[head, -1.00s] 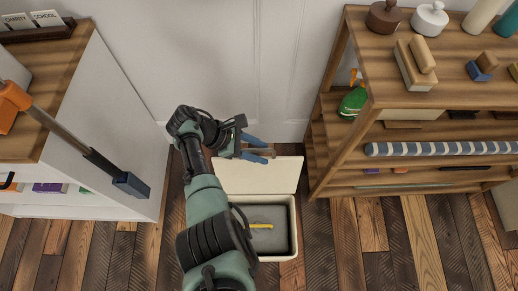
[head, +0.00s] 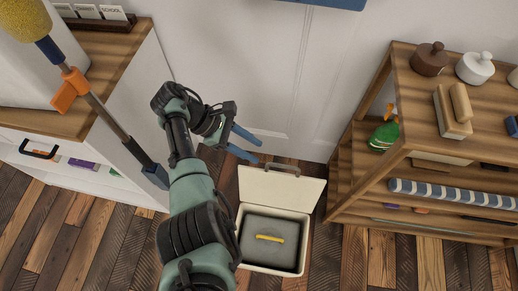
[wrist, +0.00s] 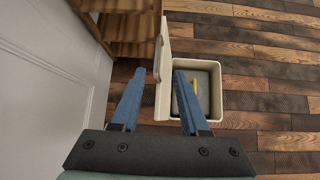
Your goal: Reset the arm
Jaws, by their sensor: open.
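My arm reaches forward in the head view. My gripper (head: 250,147) has two blue fingers that stand apart with nothing between them. It hangs above and just behind the open lid (head: 280,190) of a cream box (head: 272,270). In the wrist view my gripper (wrist: 158,75) is open, and the box (wrist: 237,80) lies beyond the fingers, with its lid standing up between them in the picture. A grey item with a yellow bar (head: 270,238) lies inside the box.
A wooden shelf unit (head: 400,165) with jars, blocks, a green bottle and a striped roll stands at right. A white cabinet (head: 90,175) with a wooden top stands at left, with a yellow-headed, long-handled tool (head: 110,120) before it. A white door (head: 285,70) is behind.

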